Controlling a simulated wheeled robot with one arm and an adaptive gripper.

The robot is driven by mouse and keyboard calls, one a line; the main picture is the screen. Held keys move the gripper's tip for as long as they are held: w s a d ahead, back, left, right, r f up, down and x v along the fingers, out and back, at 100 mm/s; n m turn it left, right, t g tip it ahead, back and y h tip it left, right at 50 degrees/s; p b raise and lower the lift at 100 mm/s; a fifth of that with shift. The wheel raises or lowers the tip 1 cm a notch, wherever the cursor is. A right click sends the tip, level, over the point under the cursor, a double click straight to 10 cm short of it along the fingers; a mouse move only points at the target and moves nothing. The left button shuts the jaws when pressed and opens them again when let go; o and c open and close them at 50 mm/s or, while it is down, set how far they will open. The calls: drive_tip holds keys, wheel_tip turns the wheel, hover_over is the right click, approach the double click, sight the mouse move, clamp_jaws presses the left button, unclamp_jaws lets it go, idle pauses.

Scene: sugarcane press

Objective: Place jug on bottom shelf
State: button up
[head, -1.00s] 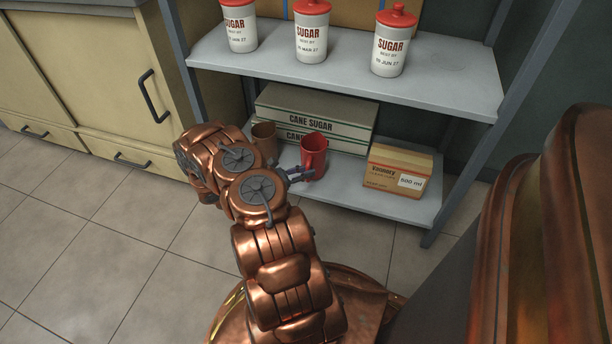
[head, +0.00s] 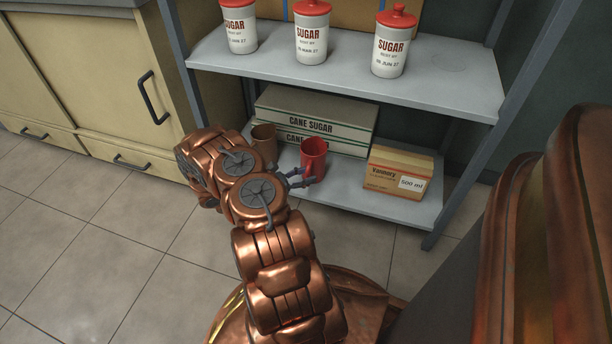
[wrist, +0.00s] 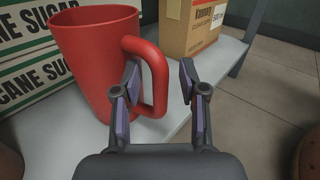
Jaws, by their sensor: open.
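The red jug (head: 313,157) stands upright on the bottom shelf (head: 352,202), near its front edge. In the wrist view the red jug (wrist: 98,62) fills the left side, with its handle toward the right. My gripper (head: 304,181) is at the front of the jug. In the wrist view my gripper (wrist: 158,82) is open, its left finger at the jug's handle and its right finger apart, to the right of it. I cannot tell whether the left finger touches the handle. Nothing is held between the fingers.
A brown mug (head: 264,143) stands left of the jug. Cane sugar boxes (head: 318,112) lie behind it. A cardboard box (head: 398,171) is to the right. The upper shelf (head: 450,75) with sugar canisters (head: 312,35) is above.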

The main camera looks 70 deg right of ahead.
drive_tip(key=shift+r, duration=0.2)
drive_tip(key=p+v, duration=0.3)
drive_tip(key=v, duration=0.9)
drive_tip(key=shift+p, duration=0.3)
drive_tip(key=s+a+r+m+y, duration=0.1)
drive_tip(key=a+r+m+y, duration=0.3)
drive_tip(key=r, duration=0.8)
drive_tip(key=s+a+r+m+y, duration=0.1)
drive_tip(key=a+r+m+y, duration=0.15)
drive_tip(key=a+r, duration=0.65)
drive_tip(key=s+a+r+m+t+y, duration=0.1)
drive_tip(key=s+a+r+t+y, duration=0.1)
drive_tip(key=a, duration=0.7)
drive_tip(key=s+a+r+m+t+y, duration=0.1)
drive_tip(key=s+a+r+t+y, duration=0.1)
drive_tip(key=s+a+r, duration=0.3)
drive_tip(key=s+a+r+m+t+y, duration=0.1)
drive_tip(key=s+a+r+t+y, duration=0.2)
drive_tip(key=a, duration=1)
drive_tip(key=shift+s+r+t, duration=0.75)
drive_tip(key=shift+s+t, duration=0.05)
drive_tip(key=shift+s, duration=0.3)
drive_tip(key=shift+r, duration=0.1)
wheel_tip(320, 180, up, 41)
drive_tip(key=t+p, duration=0.1)
drive_tip(key=p, duration=3.8)
drive_tip(key=shift+t, duration=0.3)
